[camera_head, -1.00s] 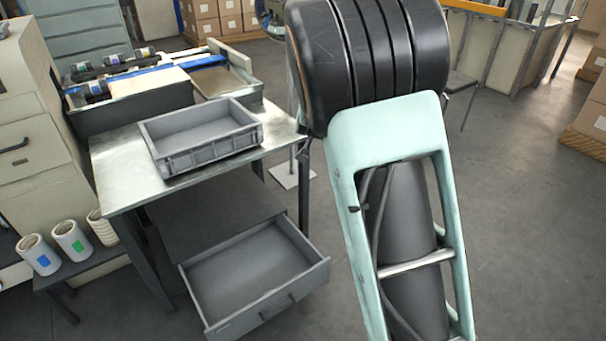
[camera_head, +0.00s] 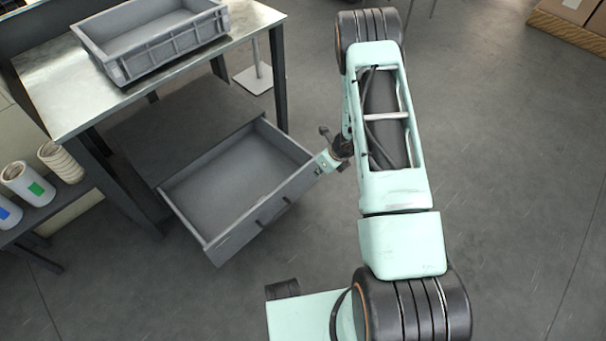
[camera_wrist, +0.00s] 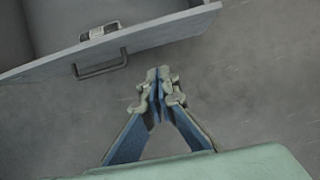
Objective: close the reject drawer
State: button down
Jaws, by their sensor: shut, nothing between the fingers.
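The grey reject drawer (camera_head: 232,243) is pulled out below the metal work table and is empty inside. Its front panel, with dark handles, faces the lower right in the head view. In the wrist view the drawer front (camera_wrist: 150,38) crosses the top, with a bar handle (camera_wrist: 100,68) on its face. My gripper (camera_wrist: 159,72) is shut and empty in the wrist view, just in front of the drawer front and right of that handle, with a visible gap. In the head view my gripper (camera_head: 325,163) shows near the drawer's right front corner, partly hidden by my arm.
A grey crate (camera_head: 160,62) stands on the metal table (camera_head: 48,95) above the drawer. A table leg (camera_head: 278,80) is behind the drawer.

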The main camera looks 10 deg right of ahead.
jog(key=w+a+f+b, duration=0.3)
jog(key=w+a+f, duration=0.1)
jog(key=f, duration=0.4)
jog(key=shift+w+a, duration=0.15)
jog(key=shift+w, duration=0.75)
